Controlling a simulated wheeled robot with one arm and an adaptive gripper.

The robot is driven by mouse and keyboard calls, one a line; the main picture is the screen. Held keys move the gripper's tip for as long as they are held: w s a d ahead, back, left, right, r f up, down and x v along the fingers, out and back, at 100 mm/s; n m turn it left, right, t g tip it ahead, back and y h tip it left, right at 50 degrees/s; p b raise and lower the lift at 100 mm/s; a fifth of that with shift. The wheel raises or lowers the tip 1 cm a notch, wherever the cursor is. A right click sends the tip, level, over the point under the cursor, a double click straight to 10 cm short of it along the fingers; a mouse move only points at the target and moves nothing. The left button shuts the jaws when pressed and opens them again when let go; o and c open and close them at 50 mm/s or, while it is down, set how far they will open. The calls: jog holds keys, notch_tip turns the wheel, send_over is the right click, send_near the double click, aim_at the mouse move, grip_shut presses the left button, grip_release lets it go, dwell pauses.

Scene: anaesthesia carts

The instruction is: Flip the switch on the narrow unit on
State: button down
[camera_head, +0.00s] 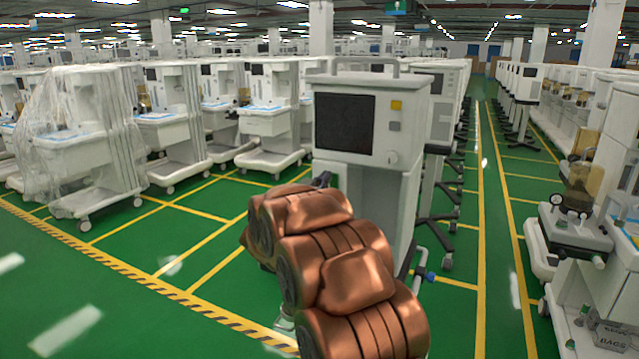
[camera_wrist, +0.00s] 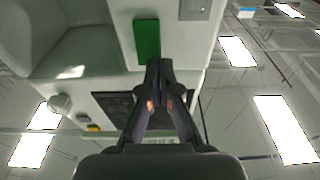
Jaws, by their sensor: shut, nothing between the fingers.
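The narrow unit (camera_head: 368,100) is a pale upright cabinet with a dark screen, a yellow button and a knob, standing just beyond my copper-coloured arm. Its front also shows upside down in the wrist view (camera_wrist: 112,72). A green rectangular part (camera_wrist: 147,38), seemingly the switch, is on its face in the wrist view; I cannot tell its on or off position. My gripper (camera_wrist: 160,72) is shut and empty, its tips at the near right corner of the green part. Whether they touch it is unclear. In the head view my arm mostly hides the gripper and the unit's lower front.
A grey panel (camera_wrist: 195,8) sits beside the green part. Wider carts (camera_head: 265,115) stand in rows to the left, one wrapped in plastic (camera_head: 75,130). A cart with a gauge (camera_head: 575,225) stands at right. Green floor with yellow lines is clear at front left and in the right aisle.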

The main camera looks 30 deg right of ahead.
jog(key=shift+w+d, duration=0.1)
dwell(0.3)
jog(key=shift+w+d+r+y+p, duration=0.1)
jog(key=shift+d+r+y+p, duration=0.25)
jog(key=shift+p, duration=0.9)
jog(key=shift+f, duration=0.2)
jog(key=shift+a, duration=0.15)
jog(key=s+a+r, duration=0.2)
jog(key=s+a, duration=0.5)
jog(key=a, duration=0.4)
jog(key=shift+a+r, duration=0.15)
jog(key=shift+a, duration=0.25)
